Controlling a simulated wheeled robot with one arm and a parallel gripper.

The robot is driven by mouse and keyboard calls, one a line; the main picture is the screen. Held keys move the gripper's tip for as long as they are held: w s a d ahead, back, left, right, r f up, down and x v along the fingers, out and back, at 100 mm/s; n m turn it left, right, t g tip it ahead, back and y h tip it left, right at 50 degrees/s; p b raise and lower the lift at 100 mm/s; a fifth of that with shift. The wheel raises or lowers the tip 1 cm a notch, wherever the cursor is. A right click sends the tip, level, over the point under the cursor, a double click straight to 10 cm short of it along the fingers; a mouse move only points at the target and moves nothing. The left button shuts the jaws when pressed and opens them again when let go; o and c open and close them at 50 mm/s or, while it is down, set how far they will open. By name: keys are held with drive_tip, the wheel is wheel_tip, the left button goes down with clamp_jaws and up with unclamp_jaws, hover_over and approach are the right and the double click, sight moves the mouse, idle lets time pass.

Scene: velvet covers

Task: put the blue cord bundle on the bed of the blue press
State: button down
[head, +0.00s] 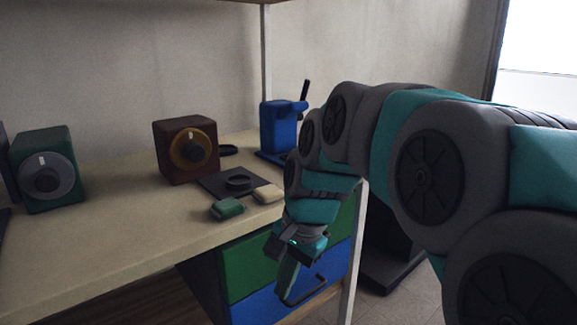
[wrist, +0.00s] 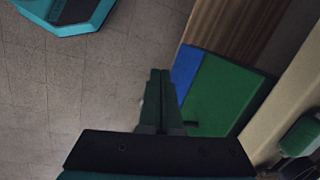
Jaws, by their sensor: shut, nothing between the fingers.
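The blue press (head: 277,127) stands upright at the far right end of the table, with a dark lever raised at its right. Its low base (head: 270,157) shows in part; my arm covers some of its right side. I cannot make out a blue cord bundle in either view. My gripper (head: 286,287) points down in front of the table's front edge, before the drawer fronts and below the tabletop. In the wrist view, its two fingers (wrist: 159,85) lie together, shut and empty, over the floor beside the drawer fronts.
A green drawer front (head: 248,262) sits above a blue one (head: 265,308). On the table (head: 110,235) are a green bundle (head: 227,208), a beige bundle (head: 268,193), a black mat (head: 211,183), a brown dial box (head: 171,166) and a green dial box (head: 64,146). The front left tabletop is clear.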

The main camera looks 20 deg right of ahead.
drive_tip(key=w+d+r+m+t+b, duration=0.2)
drive_tip(key=w+d+r+m+t, duration=0.2)
drive_tip(key=w+d+r+m, duration=0.65)
drive_tip(key=w+d+r+m+t+b, duration=0.1)
drive_tip(key=w+d+r+m+t, duration=0.2)
drive_tip(key=w+d+r+m, duration=0.65)
drive_tip(key=shift+m, duration=0.7)
drive_tip(key=w+f, duration=0.2)
drive_tip(key=f, duration=0.1)
drive_tip(key=w+d+f, duration=0.1)
drive_tip(key=w+f, duration=0.2)
drive_tip(key=w+f+b, duration=0.1)
drive_tip(key=w+f, duration=0.1)
drive_tip(key=f, duration=0.1)
drive_tip(key=shift+w+d+f, duration=0.25)
drive_tip(key=w, duration=0.2)
drive_tip(key=shift+w+a+f, duration=0.1)
drive_tip(key=shift+w+a, duration=0.2)
drive_tip(key=shift+a, duration=0.1)
drive_tip(key=shift+w+a, duration=0.2)
drive_tip(key=shift+w, duration=0.6)
drive_tip(key=shift+r+p, duration=0.25)
drive_tip(key=shift+p, duration=0.2)
